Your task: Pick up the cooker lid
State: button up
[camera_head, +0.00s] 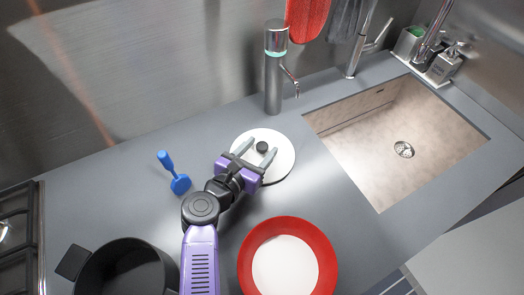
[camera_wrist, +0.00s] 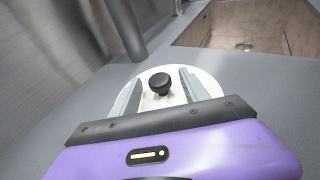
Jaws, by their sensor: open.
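The cooker lid (camera_head: 281,163) is a white disc with a black round knob (camera_head: 262,147). It lies on the grey counter in front of the silver tap column. My gripper (camera_head: 257,157) is open above the lid, with its two fingers on either side of the knob. In the wrist view the lid (camera_wrist: 207,82) lies below and ahead of my gripper (camera_wrist: 157,92). The knob (camera_wrist: 160,83) stands between the open fingers, with a gap on each side. Whether the fingertips touch the lid, I cannot tell.
A silver tap column (camera_head: 273,80) stands just behind the lid. A red plate with a white centre (camera_head: 250,262), a black pot (camera_head: 125,270) and a blue brush (camera_head: 178,182) are nearby. The sink (camera_head: 375,140) opens at the right. A steel wall runs behind.

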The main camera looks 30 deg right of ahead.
grip_shut()
jog(key=shift+r, duration=0.1)
